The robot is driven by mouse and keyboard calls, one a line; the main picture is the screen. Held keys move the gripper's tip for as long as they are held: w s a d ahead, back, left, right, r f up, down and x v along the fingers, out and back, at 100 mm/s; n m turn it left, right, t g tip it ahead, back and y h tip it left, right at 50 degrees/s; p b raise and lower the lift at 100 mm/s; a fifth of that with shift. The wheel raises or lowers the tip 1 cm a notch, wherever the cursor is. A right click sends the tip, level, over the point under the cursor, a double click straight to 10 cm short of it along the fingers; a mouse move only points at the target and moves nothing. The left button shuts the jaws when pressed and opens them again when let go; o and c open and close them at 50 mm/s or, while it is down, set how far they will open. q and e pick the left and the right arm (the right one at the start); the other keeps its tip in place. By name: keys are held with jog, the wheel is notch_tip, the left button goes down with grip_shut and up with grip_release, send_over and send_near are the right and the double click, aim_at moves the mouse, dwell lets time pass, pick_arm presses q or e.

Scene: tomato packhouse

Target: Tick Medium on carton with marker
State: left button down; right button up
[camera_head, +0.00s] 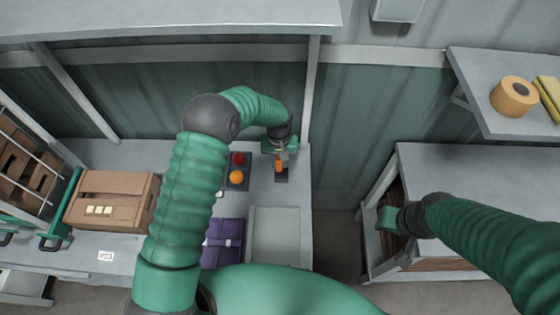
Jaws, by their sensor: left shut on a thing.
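A brown cardboard carton (128,186) stands on the grey bench at the left, with three small pale squares (98,211) on its near side; any print on them is too small to read. My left gripper (280,160) is at the back right of the bench, far from the carton. It is shut on a small orange thing, which looks like the marker (279,166), above a dark holder (281,177). The fingers partly hide the marker. My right gripper (386,219) is beside the right-hand table, and its fingers do not show clearly.
A dark tray with a red ball (238,159) and an orange ball (236,177) lies left of my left gripper. A purple case (222,240) and a pale tray (276,212) are nearer. A tape roll (513,96) sits on the right shelf.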

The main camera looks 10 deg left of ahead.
pick_arm(q)
jog(key=shift+a, duration=0.5)
jog(key=shift+a+f, duration=0.25)
jog(key=shift+f, duration=0.05)
jog(key=c, duration=1.7)
grip_release()
jog(key=o, duration=0.5)
jog(key=shift+d, duration=0.4)
jog(key=shift+c, duration=0.2)
jog(key=shift+o, duration=0.2)
jog(key=shift+d+r, duration=0.1)
jog(key=shift+d, duration=0.1)
jog(key=shift+a, duration=0.15)
jog(key=c, duration=0.3)
jog(key=shift+a, duration=0.25)
jog(key=shift+c, duration=0.2)
pick_arm(e)
jog(key=shift+a, duration=0.7)
pick_arm(q)
jog(key=shift+d, duration=0.15)
pick_arm(e)
jog(key=shift+d, duration=0.15)
